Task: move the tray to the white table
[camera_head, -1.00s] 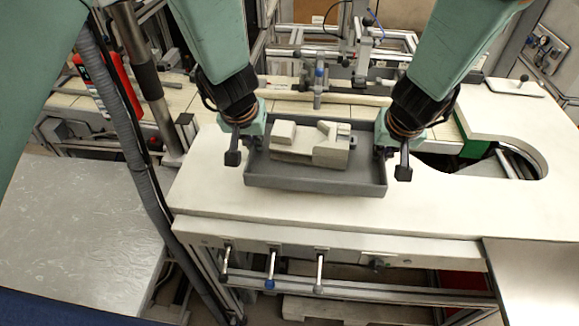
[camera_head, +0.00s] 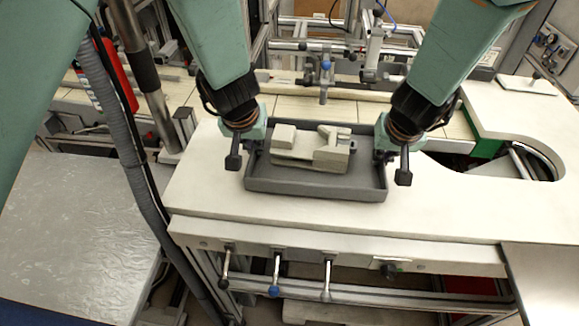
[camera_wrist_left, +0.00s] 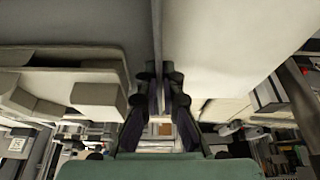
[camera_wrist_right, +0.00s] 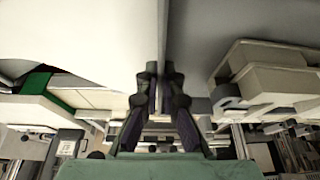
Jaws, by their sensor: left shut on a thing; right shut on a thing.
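The dark grey tray (camera_head: 315,189) is level in front of me, with pale grey block-like parts (camera_head: 312,148) lying in it. It is over the white table (camera_head: 430,215); I cannot tell whether it touches the top. My left gripper (camera_head: 243,146) is shut on the tray's left wall, and my right gripper (camera_head: 394,150) is shut on its right wall. In the left wrist view the wall runs between the fingers (camera_wrist_left: 158,88). In the right wrist view the other wall likewise sits between the fingers (camera_wrist_right: 165,90).
A shiny grey table (camera_head: 70,220) stands at the lower left, beyond my hose. Behind the white table are a tiled conveyor (camera_head: 290,92) and metal frames. A curved cutout (camera_head: 520,160) is at the right. White tabletop is clear in front and right of the tray.

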